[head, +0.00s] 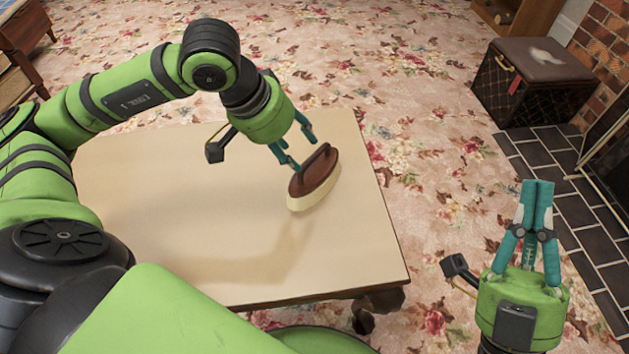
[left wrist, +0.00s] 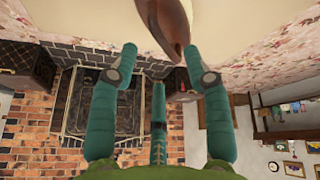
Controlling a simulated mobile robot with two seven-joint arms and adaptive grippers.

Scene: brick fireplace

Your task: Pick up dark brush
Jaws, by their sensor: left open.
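The dark brush (head: 313,178), with a brown top, a raised dark handle and pale bristles, is on the light wooden table (head: 150,200) near its right side. My left gripper (head: 297,148) is open at the far-left side of the brush, its fingertips near the handle. In the left wrist view the brush (left wrist: 168,25) reaches in from the top, its near end between the spread tips of my left gripper (left wrist: 160,52). I cannot tell whether they touch. My right gripper (head: 537,186) is off the table at the right, its fingers together and empty.
The table is otherwise bare. A flowered carpet (head: 400,80) surrounds it. A dark box with a brown padded lid (head: 535,60) stands at the upper right, beside dark hearth tiles (head: 545,150) and a brick fireplace (head: 605,35).

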